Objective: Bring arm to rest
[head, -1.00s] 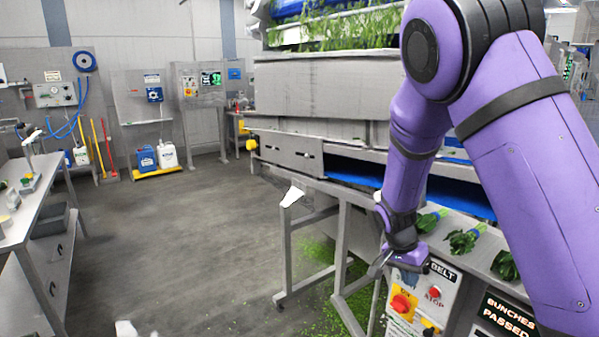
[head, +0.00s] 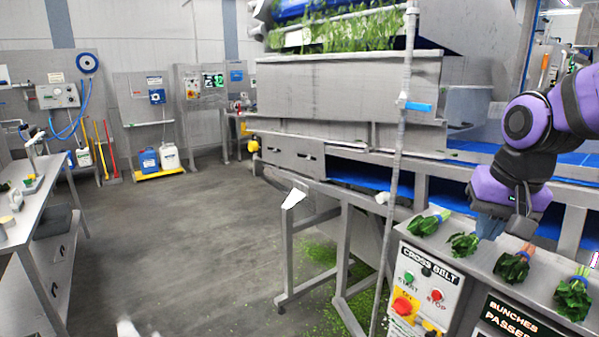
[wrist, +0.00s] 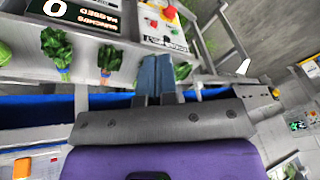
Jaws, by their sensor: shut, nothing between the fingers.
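My purple arm is folded at the right of the head view. My gripper (head: 489,228) points down above the steel shelf with the greens, behind the control box. In the wrist view, its two blue-grey fingers (wrist: 155,76) lie side by side, shut, with nothing seen between them. Several tied bunches of greens lie on the shelf, among them one bunch (head: 463,244) left of the fingers and another (head: 512,267) in front of them. I cannot tell whether the fingers touch the shelf.
The cross belt control box (head: 424,290) stands below the shelf, with a thin upright pole (head: 396,165) beside it. A blue belt (head: 365,178) runs behind. A steel workbench (head: 45,190) stands at the left. The floor (head: 190,240) between is mostly clear.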

